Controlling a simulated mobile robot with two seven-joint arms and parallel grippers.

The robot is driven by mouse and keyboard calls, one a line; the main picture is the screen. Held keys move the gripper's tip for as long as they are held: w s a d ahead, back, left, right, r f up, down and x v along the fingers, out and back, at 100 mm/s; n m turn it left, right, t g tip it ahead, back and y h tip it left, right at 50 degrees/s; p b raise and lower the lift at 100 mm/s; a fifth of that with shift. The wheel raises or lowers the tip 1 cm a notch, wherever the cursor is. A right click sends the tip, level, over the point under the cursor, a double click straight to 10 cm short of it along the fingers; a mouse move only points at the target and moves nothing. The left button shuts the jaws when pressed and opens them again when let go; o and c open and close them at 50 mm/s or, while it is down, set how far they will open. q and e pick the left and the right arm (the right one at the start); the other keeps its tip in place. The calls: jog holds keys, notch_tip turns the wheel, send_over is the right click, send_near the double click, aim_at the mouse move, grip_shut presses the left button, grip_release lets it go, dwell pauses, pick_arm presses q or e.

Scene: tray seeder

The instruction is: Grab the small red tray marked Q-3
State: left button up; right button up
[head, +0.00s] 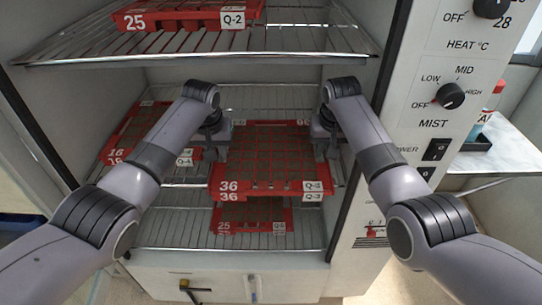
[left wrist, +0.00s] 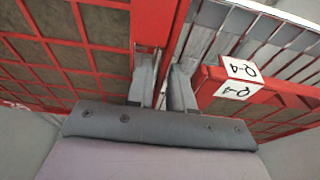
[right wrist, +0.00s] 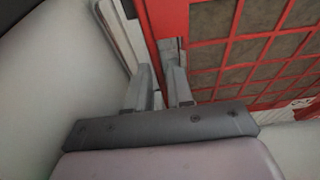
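The red tray marked Q-3 (head: 226,184) is in the middle of the cabinet, with 36 and Q-3 labels along its front and dark soil cells. My left gripper (head: 222,152) is at its left side, and my right gripper (head: 321,150) is at its right side. In the left wrist view, the left fingers (left wrist: 163,82) stand close on both sides of the tray's red edge (left wrist: 150,25). In the right wrist view, the right fingers (right wrist: 159,82) likewise pinch the red edge (right wrist: 168,20). The fingertips are partly hidden in the head view.
A red tray marked Q-4 (head: 113,157) sits close to the left. A Q-2 tray (head: 175,20) is on the upper wire shelf (head: 330,42). A smaller red tray (head: 222,228), label too small to read, lies below. The control panel (head: 440,125) borders the right.

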pick_arm(q)
jog(key=shift+w+f, duration=0.2)
jog(key=shift+f, duration=0.5)
pick_arm(e)
jog(key=shift+w+f, duration=0.15)
jog(key=shift+f, duration=0.35)
pick_arm(q)
grip_shut()
pick_arm(e)
grip_shut()
dwell(0.3)
pick_arm(q)
jog(key=shift+r, duration=0.1)
